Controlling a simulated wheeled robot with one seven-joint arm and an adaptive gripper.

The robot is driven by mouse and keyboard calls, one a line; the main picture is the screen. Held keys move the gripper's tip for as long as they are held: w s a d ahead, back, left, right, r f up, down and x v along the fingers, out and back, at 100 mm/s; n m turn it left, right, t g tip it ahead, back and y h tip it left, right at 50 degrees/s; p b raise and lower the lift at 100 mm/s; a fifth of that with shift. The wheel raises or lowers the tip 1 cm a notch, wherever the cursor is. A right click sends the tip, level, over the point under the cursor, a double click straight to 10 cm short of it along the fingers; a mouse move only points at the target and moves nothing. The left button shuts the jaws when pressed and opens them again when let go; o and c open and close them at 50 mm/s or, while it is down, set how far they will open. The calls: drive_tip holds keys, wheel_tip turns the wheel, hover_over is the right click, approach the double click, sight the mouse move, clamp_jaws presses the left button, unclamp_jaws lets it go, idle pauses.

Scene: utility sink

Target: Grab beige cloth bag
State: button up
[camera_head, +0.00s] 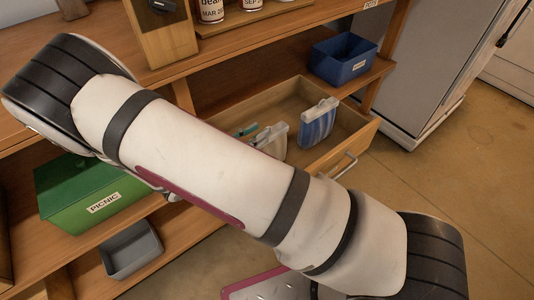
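An open wooden drawer (345,112) holds a few small upright items. One is a pale, whitish-beige bag or pouch (272,137), partly hidden behind my arm; I cannot tell if it is cloth. To its right stands a blue striped pouch (318,122) with a pale top. A small teal item shows at the left of the pale one, mostly covered by my arm. My white arm crosses the view from upper left to lower right, in front of the drawer. My gripper is not in view, so its state is hidden.
A blue bin (343,57) stands on the shelf behind the drawer. A green box labelled PICNIC (85,190) and a grey tray (131,250) are at lower left. Cans (210,10) stand on top. A grey cabinet (412,65) is at right; the floor (470,170) there is clear.

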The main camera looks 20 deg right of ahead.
drive_tip(key=x, duration=0.2)
drive_tip(key=shift+w+d+f, duration=0.1)
drive_tip(key=shift+d, duration=0.3)
clamp_jaws()
